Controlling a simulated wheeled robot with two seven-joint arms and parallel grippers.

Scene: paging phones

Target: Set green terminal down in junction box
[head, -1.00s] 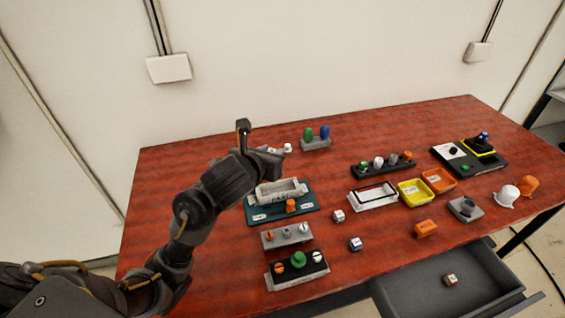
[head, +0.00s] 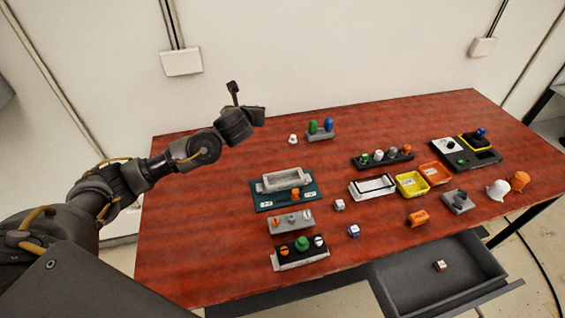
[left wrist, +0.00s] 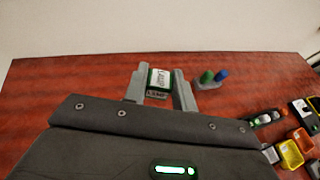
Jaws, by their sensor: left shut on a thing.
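The green terminal (left wrist: 158,79), a small green block with a white printed label, is between the fingers of my left gripper (left wrist: 158,92) in the left wrist view. The fingers are shut on it. In the head view my left gripper (head: 258,116) is at the back left, raised; its fingertips and the terminal are hard to make out there. A grey open-topped box (head: 269,187), seemingly the junction box, sits on a teal base (head: 263,206) at the table's left middle, nearer than the gripper. An orange piece (head: 294,200) stands at its front. My right gripper is not in view.
Green and blue pegs (head: 320,127) stand on a grey base at the back, beside a small white piece (head: 293,139). Two peg blocks (head: 290,220) (head: 301,254) lie in front of the teal base. Yellow (head: 410,185) and orange trays are right. A drawer (head: 435,277) is open in front.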

